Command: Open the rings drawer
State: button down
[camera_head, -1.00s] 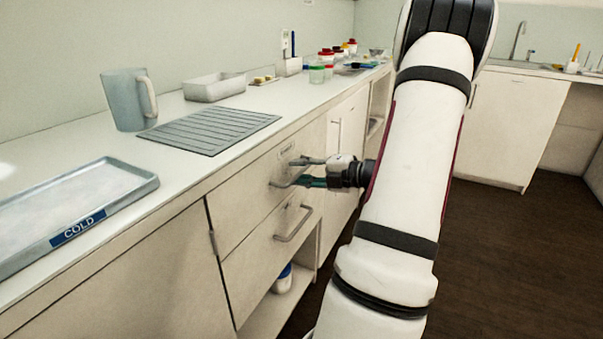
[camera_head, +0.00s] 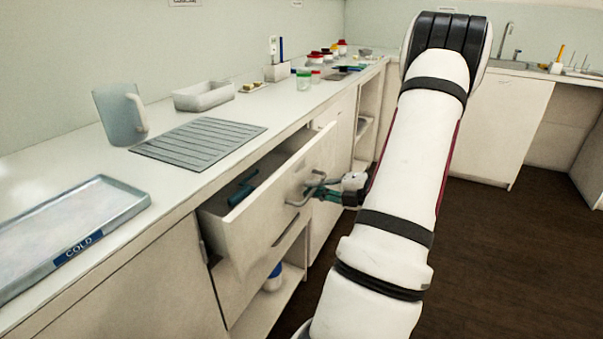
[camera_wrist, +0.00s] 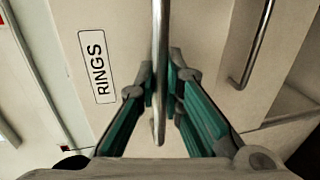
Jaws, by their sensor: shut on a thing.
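The rings drawer (camera_head: 252,226) is the upper drawer under the counter and stands partly pulled out. A teal item (camera_head: 243,190) lies inside it. Its front carries a RINGS label (camera_wrist: 97,66) in the wrist view. Its metal bar handle (camera_wrist: 158,80) runs between the teal fingers of my gripper (camera_wrist: 162,92). In the head view my gripper (camera_head: 312,190) is at the handle, shut on it. My arm reaches in from the right.
A lower drawer handle (camera_head: 290,229) sits below the open drawer. The counter holds a COLD tray (camera_head: 62,262), a grey ribbed mat (camera_head: 200,138), a jug (camera_head: 116,115), a white bin (camera_head: 203,97) and several jars (camera_head: 304,80). Dark floor (camera_head: 500,260) at right is clear.

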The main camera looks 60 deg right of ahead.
jog(key=f+p+v, duration=0.1)
jog(key=p+v, duration=0.2)
jog(key=v, duration=0.5)
jog(key=f+p+v, duration=0.2)
jog(key=p+v, duration=0.2)
jog(key=v, duration=0.4)
jog(key=s+f+p+v, duration=0.1)
jog(key=p+v, duration=0.3)
jog(key=v, duration=0.5)
jog(key=shift+d+f, duration=0.15)
jog(key=shift+f, duration=0.45)
jog(key=c, duration=1.7)
grip_release()
jog(key=v, duration=1.2)
jog(key=shift+d, duration=0.15)
